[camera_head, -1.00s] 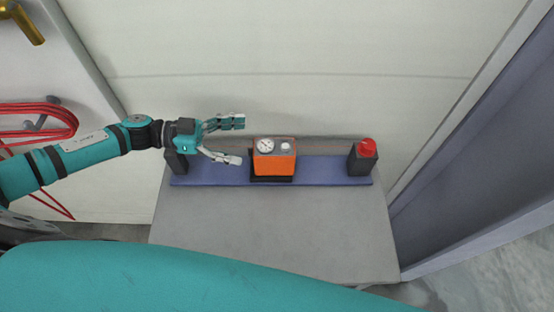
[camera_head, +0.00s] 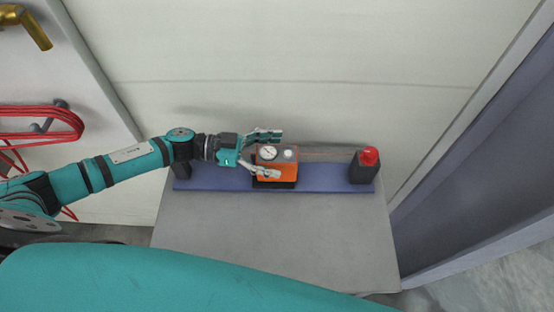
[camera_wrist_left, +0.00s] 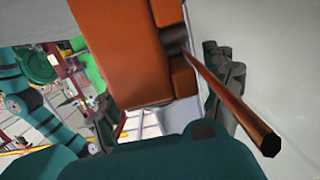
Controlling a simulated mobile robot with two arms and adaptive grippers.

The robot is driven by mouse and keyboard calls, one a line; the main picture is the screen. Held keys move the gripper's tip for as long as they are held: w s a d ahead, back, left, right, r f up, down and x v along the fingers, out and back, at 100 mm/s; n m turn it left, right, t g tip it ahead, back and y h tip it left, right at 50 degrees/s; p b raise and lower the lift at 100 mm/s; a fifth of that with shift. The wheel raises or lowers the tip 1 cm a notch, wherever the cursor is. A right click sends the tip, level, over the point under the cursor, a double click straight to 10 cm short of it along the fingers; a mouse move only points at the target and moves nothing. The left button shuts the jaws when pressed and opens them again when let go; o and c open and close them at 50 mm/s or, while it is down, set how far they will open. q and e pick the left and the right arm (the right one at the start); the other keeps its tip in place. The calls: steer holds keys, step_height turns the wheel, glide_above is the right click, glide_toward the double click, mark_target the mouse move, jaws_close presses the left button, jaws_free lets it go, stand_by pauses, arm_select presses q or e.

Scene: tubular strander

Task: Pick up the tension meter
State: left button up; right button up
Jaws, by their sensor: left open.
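The tension meter (camera_head: 278,166) is an orange box with a round white dial and a pale knob on its top face. It sits on a dark holder on the blue strip of the table. My left gripper (camera_head: 271,154) is open, with one finger along its far side and the other at its near side; I cannot tell whether they touch it. In the left wrist view the orange body (camera_wrist_left: 120,50) fills the upper middle, with a dark finger at the right. My right gripper is not in view.
A dark block with a red top (camera_head: 367,165) stands at the right end of the blue strip (camera_head: 325,178). A dark block (camera_head: 182,164) stands at the left end. The grey table (camera_head: 270,235) is bare in front. A pale wall rises behind.

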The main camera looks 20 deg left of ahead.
arm_select(q)
steer(key=c, duration=1.5)
steer(key=shift+c, duration=0.5)
steer(key=shift+r, duration=0.1)
